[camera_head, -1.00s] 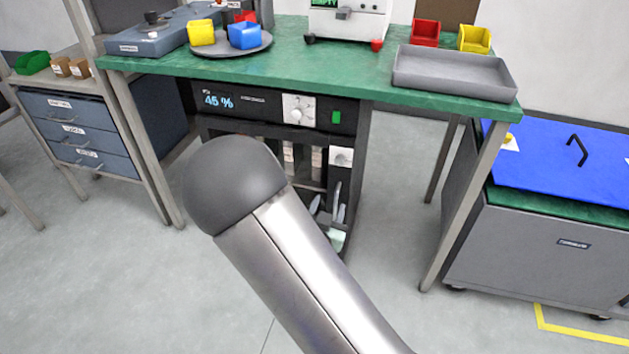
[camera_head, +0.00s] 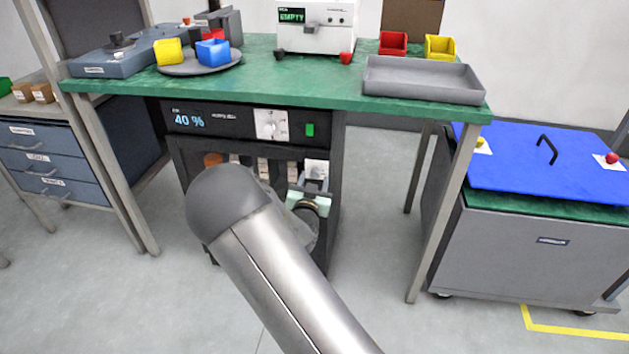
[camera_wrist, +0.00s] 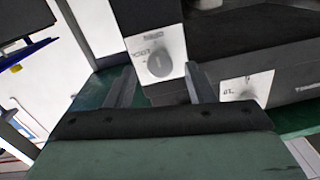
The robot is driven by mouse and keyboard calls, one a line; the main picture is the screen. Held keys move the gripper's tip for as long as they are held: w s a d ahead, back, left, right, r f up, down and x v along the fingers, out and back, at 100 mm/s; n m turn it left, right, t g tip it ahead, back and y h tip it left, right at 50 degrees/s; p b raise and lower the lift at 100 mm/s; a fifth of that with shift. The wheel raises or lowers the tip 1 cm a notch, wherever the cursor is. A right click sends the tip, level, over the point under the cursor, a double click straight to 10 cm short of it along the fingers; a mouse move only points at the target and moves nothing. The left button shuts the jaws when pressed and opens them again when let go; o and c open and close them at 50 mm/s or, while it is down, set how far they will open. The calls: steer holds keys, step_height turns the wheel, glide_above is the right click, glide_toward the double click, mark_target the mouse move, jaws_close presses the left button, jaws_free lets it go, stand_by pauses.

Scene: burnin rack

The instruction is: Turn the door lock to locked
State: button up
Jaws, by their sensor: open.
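The door lock is a round grey knob (camera_wrist: 159,63) on a white plate lettered LOCK in the wrist view. A line across its face runs roughly up and down in that picture. The plate (camera_head: 317,167) also shows at the upper right of the rack's front in the head view. My gripper (camera_wrist: 160,85) is open, with one finger on each side of the knob in the picture. Whether the fingers touch it I cannot tell. In the head view my gripper (camera_head: 313,185) is just below the plate, and my arm hides much of the rack front.
The rack's top panel has a display (camera_head: 188,120) reading 40 %, a white dial plate (camera_head: 270,124) and a green switch (camera_head: 310,130). The green bench top (camera_head: 330,88) overhangs it. A blue-lidded grey cart (camera_head: 540,250) stands right, with open floor between.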

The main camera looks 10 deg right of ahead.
steer(key=shift+x, duration=0.85)
steer(key=c, duration=1)
